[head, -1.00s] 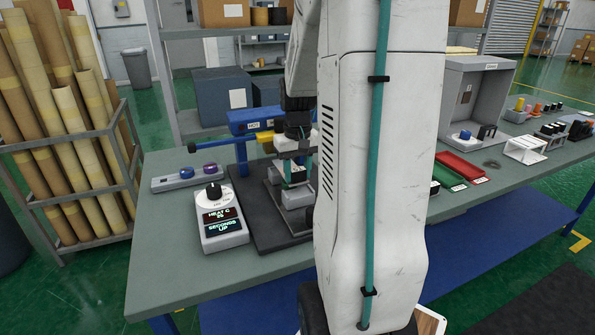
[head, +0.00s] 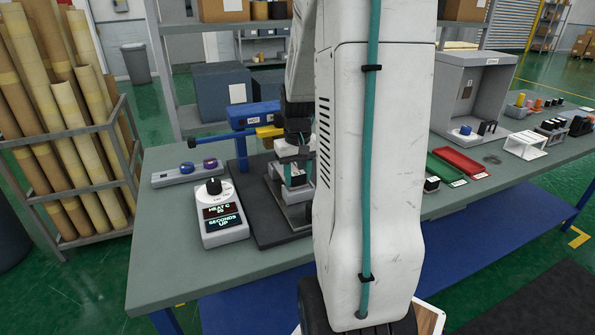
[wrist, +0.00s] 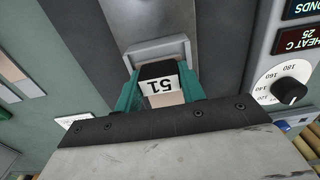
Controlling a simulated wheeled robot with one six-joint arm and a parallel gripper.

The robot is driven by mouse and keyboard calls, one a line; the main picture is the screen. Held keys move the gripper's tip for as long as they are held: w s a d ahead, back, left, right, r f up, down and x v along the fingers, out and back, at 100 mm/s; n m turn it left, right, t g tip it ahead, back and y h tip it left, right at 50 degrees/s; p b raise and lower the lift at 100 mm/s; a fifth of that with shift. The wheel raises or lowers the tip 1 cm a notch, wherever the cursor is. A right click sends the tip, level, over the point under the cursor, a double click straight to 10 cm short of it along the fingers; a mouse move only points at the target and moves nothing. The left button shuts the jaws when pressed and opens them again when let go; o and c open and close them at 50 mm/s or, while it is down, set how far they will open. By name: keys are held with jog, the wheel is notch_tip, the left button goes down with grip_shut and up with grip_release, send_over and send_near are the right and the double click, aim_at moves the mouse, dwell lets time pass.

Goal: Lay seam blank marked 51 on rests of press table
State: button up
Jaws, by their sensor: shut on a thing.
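My gripper (wrist: 164,92) is shut on the seam blank (wrist: 160,88), whose white label reads 51, upside down in the wrist view. The blank's top is black and its lower part pale. In the head view my gripper (head: 297,180), with teal fingers, is low over the press table (head: 294,214), beside the blue press arm (head: 252,114). A grey metal block of the press table (wrist: 157,50) shows just beyond the blank in the wrist view. The rests are mostly hidden by the gripper, and I cannot tell whether the blank touches them.
A control box (head: 222,212) with a dial and displays stands left of the press. A button box (head: 187,172) lies behind it. Green and red trays (head: 470,162) and a grey booth (head: 475,95) are to the right. My arm hides the middle of the bench.

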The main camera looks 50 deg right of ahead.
jog(key=o, duration=1.1)
jog(key=shift+c, duration=0.2)
notch_tip(320, 180, up, 8)
jog(key=shift+f, duration=0.1)
jog(key=s+a+r+n, duration=0.1)
jog(key=s+a, duration=0.3)
jog(key=a, duration=0.6)
jog(key=s+a+r+n+t, duration=0.1)
jog(key=s+a+r+n, duration=0.1)
jog(key=a, duration=0.8)
jog(key=s+a+r+n, duration=0.2)
jog(key=s+a, duration=0.4)
jog(key=a, duration=0.4)
jog(key=shift+n, duration=0.7)
